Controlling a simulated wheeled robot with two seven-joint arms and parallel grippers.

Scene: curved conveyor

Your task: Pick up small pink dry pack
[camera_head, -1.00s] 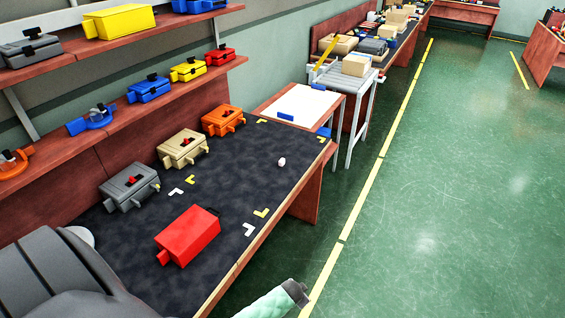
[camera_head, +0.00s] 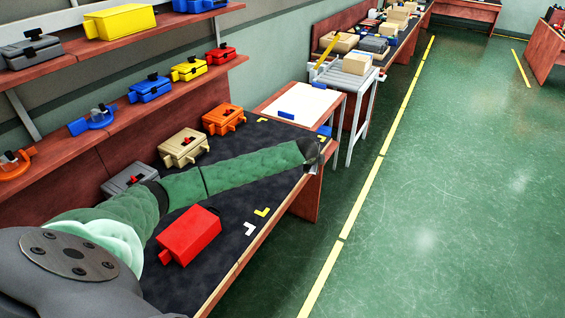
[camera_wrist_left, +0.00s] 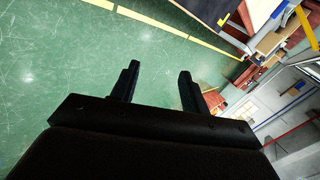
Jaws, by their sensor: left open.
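I cannot make out a small pink dry pack in either view. My left arm reaches from the lower left across the dark work mat (camera_head: 222,262) in the head view. Its left gripper (camera_head: 314,155) is a dark, small shape near the table's right edge, close to the white-topped side table. In the left wrist view, the left gripper (camera_wrist_left: 158,82) has its two black fingers spread apart with nothing between them. The green floor lies beyond them. My right gripper is in neither view.
A red box (camera_head: 188,236) sits on the mat below my arm. Grey, tan (camera_head: 183,148) and orange (camera_head: 223,119) boxes line the back. Shelves (camera_head: 120,120) hold more boxes. A grey roller conveyor (camera_head: 345,78) with cartons stands beyond.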

